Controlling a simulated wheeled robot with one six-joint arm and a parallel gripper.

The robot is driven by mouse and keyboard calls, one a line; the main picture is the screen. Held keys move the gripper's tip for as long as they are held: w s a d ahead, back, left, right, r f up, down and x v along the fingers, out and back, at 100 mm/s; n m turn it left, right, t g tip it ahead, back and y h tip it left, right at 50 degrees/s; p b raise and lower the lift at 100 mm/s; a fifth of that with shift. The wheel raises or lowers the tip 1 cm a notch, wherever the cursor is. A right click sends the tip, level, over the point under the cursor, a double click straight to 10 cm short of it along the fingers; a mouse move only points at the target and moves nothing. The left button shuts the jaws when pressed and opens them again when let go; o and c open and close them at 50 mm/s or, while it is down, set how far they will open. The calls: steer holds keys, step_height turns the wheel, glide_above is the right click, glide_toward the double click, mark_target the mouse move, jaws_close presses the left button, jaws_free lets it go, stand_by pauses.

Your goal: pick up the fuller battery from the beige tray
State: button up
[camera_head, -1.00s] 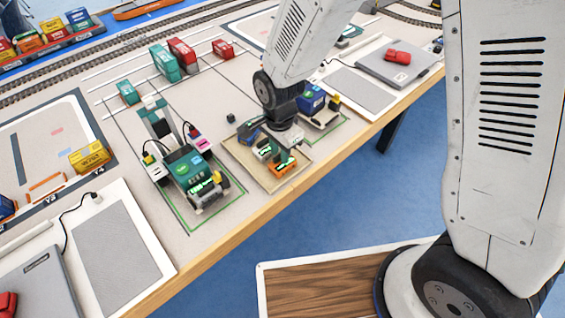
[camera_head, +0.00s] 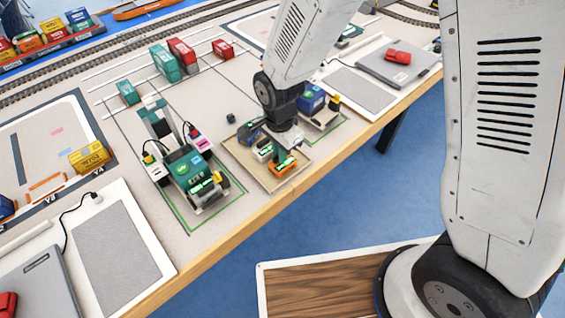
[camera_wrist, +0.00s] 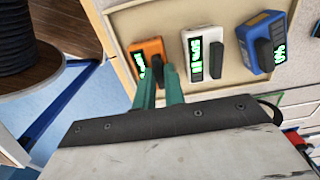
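The beige tray (camera_head: 246,170) lies on the table near its front edge. It also shows in the wrist view (camera_wrist: 120,24). Three batteries with black grips and green displays stand in it: an orange battery (camera_wrist: 151,50), a white battery (camera_wrist: 201,38) and a blue battery (camera_wrist: 252,31). The displays differ, but their readings are too small to be sure of. My gripper (camera_wrist: 159,70) is at the orange battery, its two teal fingers on either side of the black grip. The fingers are a little apart. Whether they touch the grip is unclear.
A green vehicle with displays (camera_head: 188,170) stands left of the tray, and a blue unit (camera_head: 312,98) stands close behind it to the right. A small dark cube (camera_head: 231,118) lies behind the tray. Grey pads and laptops lie at both table ends.

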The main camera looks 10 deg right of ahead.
jaws_close()
steer(key=shift+r, duration=0.1)
steer(key=shift+r, duration=3.4)
